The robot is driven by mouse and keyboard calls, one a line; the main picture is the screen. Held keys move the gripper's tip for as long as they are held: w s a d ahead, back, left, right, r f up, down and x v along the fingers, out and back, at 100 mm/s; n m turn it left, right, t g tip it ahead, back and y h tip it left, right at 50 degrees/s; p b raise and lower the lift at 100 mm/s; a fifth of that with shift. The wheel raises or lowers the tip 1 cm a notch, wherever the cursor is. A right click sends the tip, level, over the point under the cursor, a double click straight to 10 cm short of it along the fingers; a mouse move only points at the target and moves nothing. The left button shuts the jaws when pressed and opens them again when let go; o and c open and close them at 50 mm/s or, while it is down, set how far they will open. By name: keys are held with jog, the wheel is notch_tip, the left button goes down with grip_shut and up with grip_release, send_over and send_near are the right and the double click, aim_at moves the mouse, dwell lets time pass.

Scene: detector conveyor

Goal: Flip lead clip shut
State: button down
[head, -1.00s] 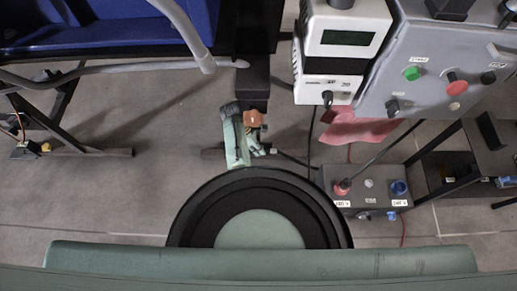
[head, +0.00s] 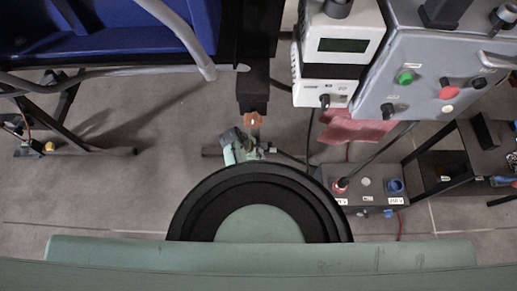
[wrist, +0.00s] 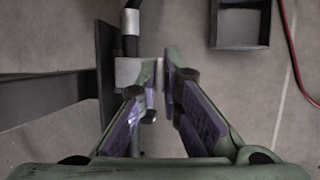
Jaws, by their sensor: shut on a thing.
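My gripper (wrist: 164,76) has its two green fingers with purple pads brought nearly together at the tips. A thin silvery metal piece (wrist: 159,74) shows between the tips, and the fingers are shut on it; it appears to be part of the lead clip. It stands beside a larger silvery block (wrist: 128,70) with a black lead (wrist: 130,25) running up from it. In the head view my gripper (head: 238,146) is just below an orange-brown block (head: 253,118) at the end of a dark bar. The clip is too small to make out there.
A white instrument (head: 333,60) and a grey control panel (head: 440,85) stand at upper right. A grey box with red and blue sockets (head: 366,185) sits below them. A blue conveyor frame (head: 120,25) is at upper left. Open floor (head: 120,195) lies at left.

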jog(key=shift+s+f+m+t+b, duration=0.15)
jog(key=shift+s+f+t+b, duration=0.1)
jog(key=shift+f+t+b, duration=0.4)
jog(key=shift+s+f+m+t+b, duration=0.25)
jog(key=shift+f+t+b, duration=0.15)
jog(key=shift+t+b, duration=0.5)
jog(key=shift+s+f+m+t+b, duration=0.1)
jog(key=shift+s+f+t+b, duration=0.15)
jog(key=shift+f+t+b, duration=0.5)
jog(key=shift+r, duration=0.25)
jog(key=c, duration=1.8)
grip_release()
jog(key=shift+o, duration=0.2)
notch_tip(320, 180, up, 10)
